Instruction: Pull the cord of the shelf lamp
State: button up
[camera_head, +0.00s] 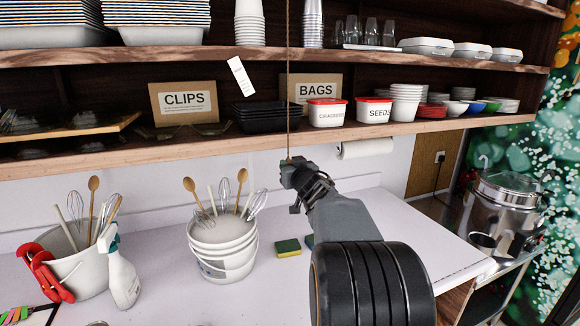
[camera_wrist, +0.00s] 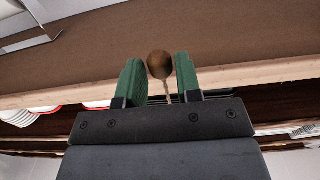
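The lamp cord (camera_head: 289,95) hangs straight down in front of the shelves in the head view and ends at my gripper (camera_head: 287,172). In the wrist view, the cord's round brown knob (camera_wrist: 160,65) sits between the tips of the two green fingers of my gripper (camera_wrist: 161,70). The fingers stand apart on either side of it. The knob appears close to the left finger, with a narrow gap at the right finger. A short length of cord (camera_wrist: 168,95) shows below the knob there. The shelf lamp itself is not in view.
The lower shelf (camera_head: 110,156) with boxes, signs and bowls runs just behind and above my gripper. On the counter (camera_head: 170,305) stand a white utensil bucket (camera_head: 225,262), a spray bottle (camera_head: 121,275) and a sponge (camera_head: 289,248). A steel pot (camera_head: 505,215) stands at right.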

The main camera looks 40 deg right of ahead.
jog(key=c, duration=0.4)
jog(key=shift+o, duration=0.2)
jog(key=shift+f, duration=0.2)
jog(key=shift+f+b, duration=0.65)
jog(key=shift+r, duration=0.15)
jog(key=shift+r+p, duration=0.45)
jog(key=shift+p, duration=0.25)
jog(key=o, duration=1)
